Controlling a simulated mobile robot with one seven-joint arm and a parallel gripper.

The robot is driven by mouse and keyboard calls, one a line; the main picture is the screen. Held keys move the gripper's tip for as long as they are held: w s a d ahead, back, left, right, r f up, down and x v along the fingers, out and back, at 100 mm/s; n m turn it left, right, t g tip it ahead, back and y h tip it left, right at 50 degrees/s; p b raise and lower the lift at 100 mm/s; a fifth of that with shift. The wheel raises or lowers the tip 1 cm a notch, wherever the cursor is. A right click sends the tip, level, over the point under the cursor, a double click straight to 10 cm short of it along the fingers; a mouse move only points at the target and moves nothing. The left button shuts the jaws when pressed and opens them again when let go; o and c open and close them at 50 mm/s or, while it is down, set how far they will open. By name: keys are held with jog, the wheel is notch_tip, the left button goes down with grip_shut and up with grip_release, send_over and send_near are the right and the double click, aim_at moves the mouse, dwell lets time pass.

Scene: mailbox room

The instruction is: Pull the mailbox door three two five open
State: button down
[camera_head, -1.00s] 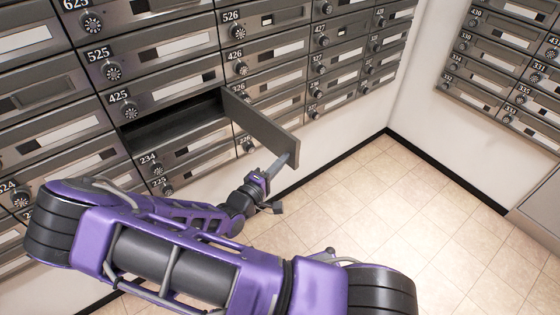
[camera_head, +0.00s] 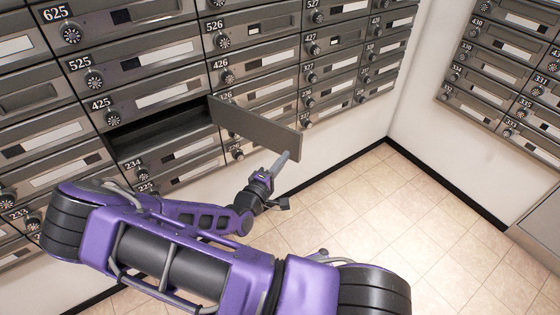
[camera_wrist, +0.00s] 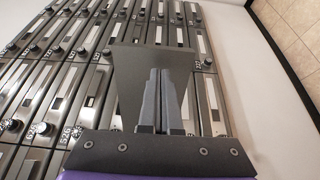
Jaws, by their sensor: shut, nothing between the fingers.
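The open mailbox door (camera_head: 252,130) stands swung out to the right from a dark open compartment (camera_head: 165,132). The compartment is directly below door 425, in the place of 325; the door's own number is not readable. My gripper (camera_head: 280,163) is shut and empty, with its fingertips at the lower edge of the open door's inner side near its free end. In the wrist view the shut fingers (camera_wrist: 157,100) lie in front of the door panel (camera_wrist: 180,62). Whether they touch it I cannot tell.
Rows of closed mailboxes surround the opening, with 425 (camera_head: 150,99) above and 234 (camera_head: 165,165) below. Door 326 is partly hidden behind the open door. A second mailbox bank (camera_head: 505,75) hangs on the right wall. The tiled floor (camera_head: 385,220) is clear.

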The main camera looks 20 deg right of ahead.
jog(key=shift+w+d, duration=0.2)
jog(key=shift+d, duration=0.25)
dwell(0.6)
